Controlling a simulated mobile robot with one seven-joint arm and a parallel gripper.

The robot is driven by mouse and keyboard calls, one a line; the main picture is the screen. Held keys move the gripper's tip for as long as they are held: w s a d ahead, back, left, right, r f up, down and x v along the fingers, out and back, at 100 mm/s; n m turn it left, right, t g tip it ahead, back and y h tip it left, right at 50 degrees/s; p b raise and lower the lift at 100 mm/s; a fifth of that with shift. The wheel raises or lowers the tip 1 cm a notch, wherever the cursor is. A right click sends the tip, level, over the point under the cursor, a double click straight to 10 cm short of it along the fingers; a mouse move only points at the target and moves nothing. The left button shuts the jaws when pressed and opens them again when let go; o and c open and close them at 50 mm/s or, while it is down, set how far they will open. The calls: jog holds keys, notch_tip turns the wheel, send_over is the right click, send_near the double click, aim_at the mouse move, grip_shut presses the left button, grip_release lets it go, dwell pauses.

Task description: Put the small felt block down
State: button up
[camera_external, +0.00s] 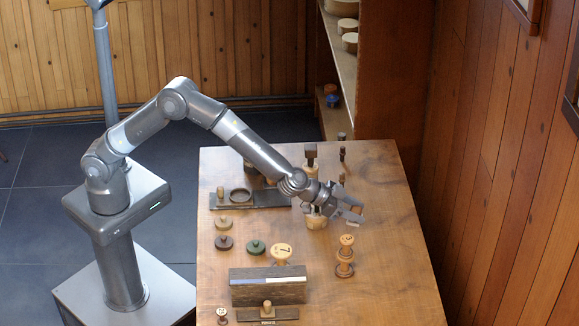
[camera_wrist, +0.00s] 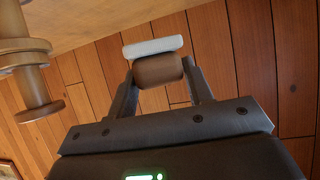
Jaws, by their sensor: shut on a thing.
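My gripper (camera_wrist: 160,75) is shut on the small felt block, which has a brown rounded body (camera_wrist: 160,71) and a pale grey felt pad (camera_wrist: 153,47). The body sits between the two fingers, and the pad lies across it beyond the fingertips. In the external view my gripper (camera_external: 354,208) is over the right half of the wooden table (camera_external: 395,270), behind the spool marked 3 (camera_external: 347,240). The block is small there and partly hidden by the fingers. I cannot tell its exact height above the table.
A pale spool (camera_external: 316,220) stands just left of my gripper. A spool marked 7 (camera_external: 281,252), a dark box (camera_external: 262,294), several knobbed discs and a dark tray with a ring (camera_external: 272,198) lie to the left. Small upright pieces stand behind. The table's front right is clear.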

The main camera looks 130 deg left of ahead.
notch_tip(320, 180, down, 9)
dwell(0.4)
jog(key=o, duration=1.1)
jog(key=shift+f, duration=0.15)
jog(key=shift+c, duration=0.2)
